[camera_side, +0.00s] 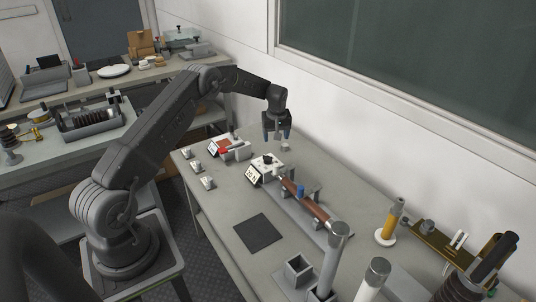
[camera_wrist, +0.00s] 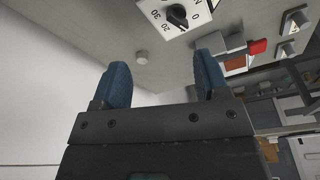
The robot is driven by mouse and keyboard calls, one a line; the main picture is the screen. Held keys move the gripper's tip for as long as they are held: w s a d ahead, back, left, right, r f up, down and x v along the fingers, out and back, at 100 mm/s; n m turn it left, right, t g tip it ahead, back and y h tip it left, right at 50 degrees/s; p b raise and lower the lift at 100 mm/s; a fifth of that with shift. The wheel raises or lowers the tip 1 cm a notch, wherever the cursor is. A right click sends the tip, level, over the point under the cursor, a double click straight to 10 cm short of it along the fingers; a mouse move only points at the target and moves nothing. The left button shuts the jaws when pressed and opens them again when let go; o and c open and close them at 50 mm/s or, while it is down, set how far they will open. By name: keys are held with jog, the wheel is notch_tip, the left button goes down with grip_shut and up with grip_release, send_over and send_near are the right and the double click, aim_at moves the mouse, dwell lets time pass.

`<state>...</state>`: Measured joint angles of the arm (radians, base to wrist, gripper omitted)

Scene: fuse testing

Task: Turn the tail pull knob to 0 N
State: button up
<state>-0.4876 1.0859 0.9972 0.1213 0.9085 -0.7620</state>
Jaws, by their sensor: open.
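The tail pull knob (camera_wrist: 177,16) is black and sits on a white dial plate (camera_wrist: 200,8) marked with 0, 20, 30 and N at the top of the wrist view. Its pointer direction is hard to read. In the side view the white knob unit (camera_side: 267,162) stands on the table with a small tilted display (camera_side: 253,175) beside it. My gripper (camera_side: 277,134) hangs above and slightly behind this unit, pointing down, apart from it. In the wrist view its two blue fingers (camera_wrist: 160,82) are spread with nothing between them.
A red-handled device (camera_side: 232,148) stands left of the knob unit. A brown cylinder (camera_side: 306,203) lies in a holder to the right. A dark square mat (camera_side: 259,232) lies in front, with bare table around it. The wall is close behind.

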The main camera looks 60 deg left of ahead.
jog(key=s+m, duration=0.1)
jog(key=m, duration=0.1)
jog(key=m+t, duration=0.3)
jog(key=m, duration=0.4)
send_near(267, 156)
jog(key=x, duration=0.9)
jog(key=shift+w+a+f, duration=0.1)
jog(key=shift+w, duration=0.05)
jog(key=shift+c, duration=0.3)
jog(key=c, duration=0.9)
jog(key=shift+o, duration=0.2)
jog(key=shift+n, duration=0.3)
jog(key=shift+n+g+y, duration=0.5)
jog(key=shift+n+y, duration=0.2)
jog(key=shift+n, duration=1.3)
